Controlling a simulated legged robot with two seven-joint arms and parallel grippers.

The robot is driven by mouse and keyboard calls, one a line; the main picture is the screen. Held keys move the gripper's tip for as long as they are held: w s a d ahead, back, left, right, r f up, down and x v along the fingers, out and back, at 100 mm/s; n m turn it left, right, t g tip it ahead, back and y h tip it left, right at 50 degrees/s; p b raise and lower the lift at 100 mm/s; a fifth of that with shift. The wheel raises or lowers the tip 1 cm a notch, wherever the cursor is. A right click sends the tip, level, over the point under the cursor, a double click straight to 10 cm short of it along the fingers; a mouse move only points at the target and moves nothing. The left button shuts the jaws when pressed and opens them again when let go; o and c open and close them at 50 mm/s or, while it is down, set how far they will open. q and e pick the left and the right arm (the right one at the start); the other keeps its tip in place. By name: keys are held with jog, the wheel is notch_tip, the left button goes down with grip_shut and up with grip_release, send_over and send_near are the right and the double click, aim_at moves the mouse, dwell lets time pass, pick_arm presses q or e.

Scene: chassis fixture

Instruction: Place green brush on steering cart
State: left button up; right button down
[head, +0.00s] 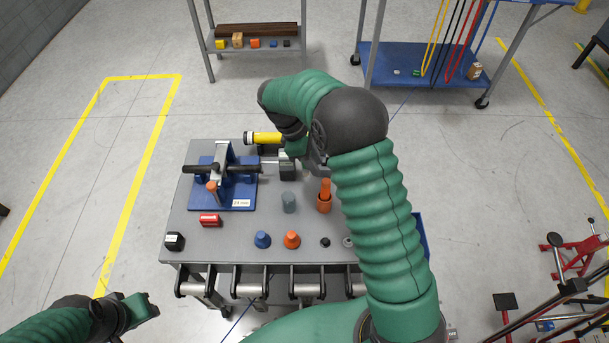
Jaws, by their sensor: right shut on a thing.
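My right gripper (288,171) is over the back middle of the grey work table, partly hidden by my own arm. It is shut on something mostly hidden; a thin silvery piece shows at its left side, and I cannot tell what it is. I cannot make out a green brush in the picture. No cart is clearly marked as the steering cart; the grey table (225,244) and a blue-shelved cart (432,53) at the back right are in view. My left gripper (151,304) is at the lower left, off the table; its jaws are unclear.
A blue fixture (243,190) with black handles stands on the table's left. A yellow cylinder (265,138) lies behind it. The floor at left is open.

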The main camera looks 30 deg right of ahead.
jog(key=f, duration=0.6)
jog(key=shift+w+d, duration=0.1)
jog(key=shift+d, duration=0.1)
jog(key=shift+d+f, duration=0.2)
jog(key=shift+d, duration=0.15)
jog(key=c, duration=1.5)
grip_release()
jog(key=shift+o, duration=0.3)
jog(key=shift+a+r, duration=0.25)
jog(key=shift+a, duration=0.25)
jog(key=v, duration=1.1)
jog(key=s+a+f+m+t+y, duration=0.1)
jog(key=s+a+m, duration=0.3)
jog(key=s, duration=0.4)
jog(key=s+a+f+m+t+y, duration=0.2)
jog(key=s+a+m+t, duration=0.2)
jog(key=s, duration=0.5)
jog(key=shift+s+a+f+m+y+p, duration=0.25)
jog(key=shift+s+a+m+y+p, duration=0.05)
jog(key=shift+a+m, duration=0.55)
